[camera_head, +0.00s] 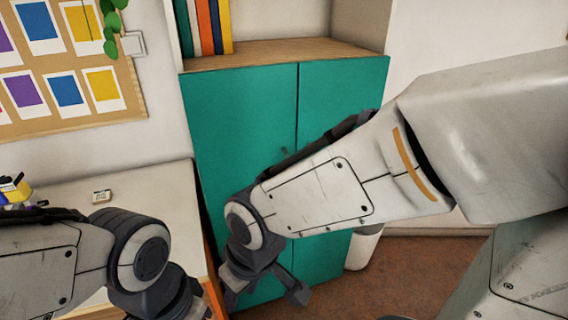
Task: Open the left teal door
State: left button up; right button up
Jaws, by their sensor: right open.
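The left teal door (235,120) is the left half of a teal cabinet front and looks shut, level with the right teal door (342,90) along a dark vertical seam. My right arm crosses in front of both doors and hides their middle. My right gripper (265,296) is open, pointing down in front of the lower part of the left door, with nothing seen between its fingers. I cannot tell if it touches the door. My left gripper (186,304) is at the bottom edge, left of the cabinet, with its fingers cut off.
A pale table (165,190) stands left of the cabinet, with a small box (102,196) on it. A white bin (363,248) stands at the cabinet's lower right. Books (205,28) stand on the shelf above. Brown floor (420,265) is open at the right.

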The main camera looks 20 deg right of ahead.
jog(key=w+d+f+m+t+b, duration=0.1)
jog(key=w+d+f+m+t, duration=0.15)
jog(key=w, duration=0.55)
jog(key=w+d+f+m+t, duration=0.1)
jog(key=w+t, duration=0.2)
jog(key=w, duration=0.5)
jog(key=w+d+f+m+t+b, duration=0.1)
jog(key=w+d+f+t, duration=0.15)
jog(key=w, duration=0.45)
jog(key=w+d+m+t+h+b, duration=0.1)
jog(key=w+d+m+t+h, duration=0.2)
jog(key=d, duration=0.4)
jog(key=w+d+m+t+h+b, duration=0.1)
jog(key=w+d+t+h, duration=0.1)
jog(key=w+d+t, duration=0.4)
jog(key=shift+n+g, duration=0.25)
jog(key=shift+g, duration=0.25)
jog(key=shift+w+d+r+p, duration=0.1)
jog(key=shift+w+d+p, duration=0.35)
jog(key=shift+w, duration=0.85)
jog(key=shift+w+d+r+p, duration=0.1)
jog(key=shift+w+d+p, duration=0.3)
jog(key=shift+w, duration=0.9)
jog(key=shift+w+d+p, duration=0.45)
jog(key=shift+w, duration=0.85)
jog(key=shift+c, duration=0.3)
grip_shut()
